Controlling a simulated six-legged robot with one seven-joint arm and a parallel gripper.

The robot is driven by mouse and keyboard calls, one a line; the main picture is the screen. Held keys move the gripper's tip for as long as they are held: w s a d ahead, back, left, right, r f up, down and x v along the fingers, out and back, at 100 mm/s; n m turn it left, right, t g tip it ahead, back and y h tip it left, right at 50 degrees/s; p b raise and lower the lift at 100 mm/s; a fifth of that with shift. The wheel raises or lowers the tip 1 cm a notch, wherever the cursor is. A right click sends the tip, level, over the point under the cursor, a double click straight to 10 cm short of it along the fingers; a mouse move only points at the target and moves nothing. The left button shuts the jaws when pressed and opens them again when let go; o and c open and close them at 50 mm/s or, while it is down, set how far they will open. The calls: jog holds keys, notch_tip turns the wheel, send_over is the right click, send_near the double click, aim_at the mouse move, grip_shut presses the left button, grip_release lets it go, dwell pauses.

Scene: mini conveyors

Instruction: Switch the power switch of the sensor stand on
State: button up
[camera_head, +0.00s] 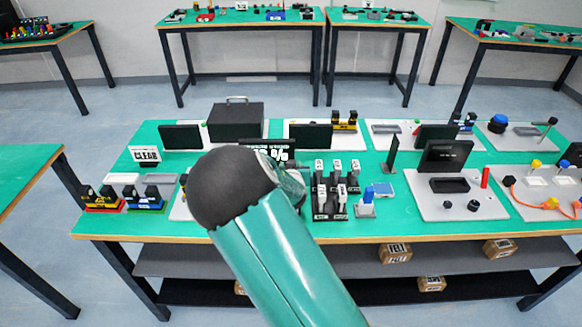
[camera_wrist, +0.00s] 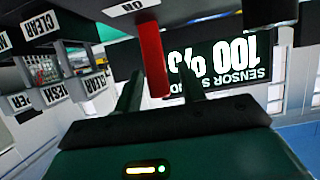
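In the wrist view, which looks upside down, a red switch lever (camera_wrist: 152,60) hangs below a pale panel edge with an "ON" label (camera_wrist: 139,6). My gripper (camera_wrist: 160,76) is open, its two dark fingers apart to either side of the lever in the picture. I cannot tell whether either finger touches it. The sensor stand's dark screen (camera_wrist: 222,68) shows "100 %" and "SENSOR S…", partly covered by a finger and the lever. In the head view, the sensor stand's screen (camera_head: 277,153) shows just behind my arm's rounded joint, which hides most of the stand and my gripper.
The green table's front edge (camera_head: 420,231) is mostly clear. Other tables stand behind.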

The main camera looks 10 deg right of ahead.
jog(key=v, duration=1.3)
jog(key=shift+s, duration=0.35)
jog(key=shift+a+r, duration=0.1)
jog(key=shift+r, duration=0.05)
